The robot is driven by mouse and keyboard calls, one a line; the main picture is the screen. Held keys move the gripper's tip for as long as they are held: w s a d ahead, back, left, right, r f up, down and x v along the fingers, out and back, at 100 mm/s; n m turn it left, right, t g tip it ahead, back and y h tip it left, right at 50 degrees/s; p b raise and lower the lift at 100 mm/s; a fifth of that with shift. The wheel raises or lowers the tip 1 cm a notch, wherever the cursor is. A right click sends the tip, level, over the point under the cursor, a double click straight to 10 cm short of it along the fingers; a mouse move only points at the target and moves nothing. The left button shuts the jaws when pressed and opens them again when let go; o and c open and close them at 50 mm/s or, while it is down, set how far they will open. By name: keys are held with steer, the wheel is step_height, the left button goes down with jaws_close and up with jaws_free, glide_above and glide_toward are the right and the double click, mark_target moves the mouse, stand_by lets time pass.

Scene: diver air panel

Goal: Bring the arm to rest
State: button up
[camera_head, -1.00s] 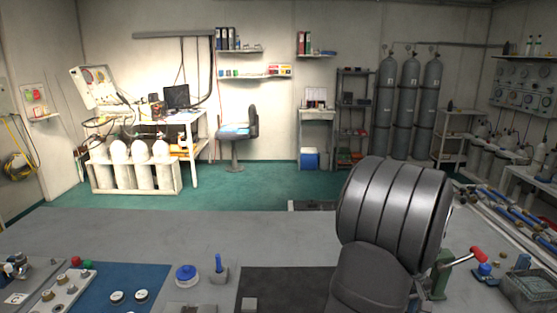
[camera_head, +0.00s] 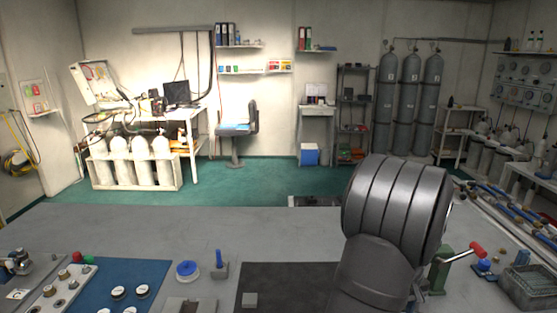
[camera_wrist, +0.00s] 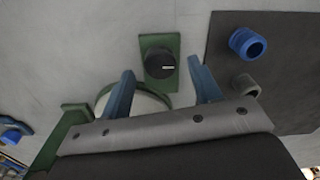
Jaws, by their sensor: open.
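My gripper (camera_wrist: 163,92) shows in the wrist view with its two blue fingers spread apart and nothing between the fingertips. Beyond the fingers lies a green block with a black round knob (camera_wrist: 160,64). A pale round part (camera_wrist: 140,103) is partly hidden behind the left finger. In the head view my dark grey arm stands at the lower right of the bench; its gripper is hidden there.
The grey bench (camera_head: 150,222) bears a blue mat (camera_head: 125,275) with fittings at the left and a dark mat (camera_head: 280,280) in the middle. A blue-capped round piece (camera_head: 187,269) sits between them. A red-handled green device (camera_head: 440,268) and a basket (camera_head: 530,285) stand at the right.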

step_height(320, 180, up, 16)
steer(key=f, duration=0.1)
step_height(320, 180, down, 17)
steer(key=shift+r, duration=0.2)
steer(key=shift+f, duration=0.35)
steer(key=m, duration=0.4)
steer(key=shift+r, duration=0.1)
steer(key=m, duration=0.4)
steer(key=shift+m, duration=0.4)
steer(key=m, duration=0.4)
steer(key=shift+m, duration=0.3)
steer(key=m, duration=0.4)
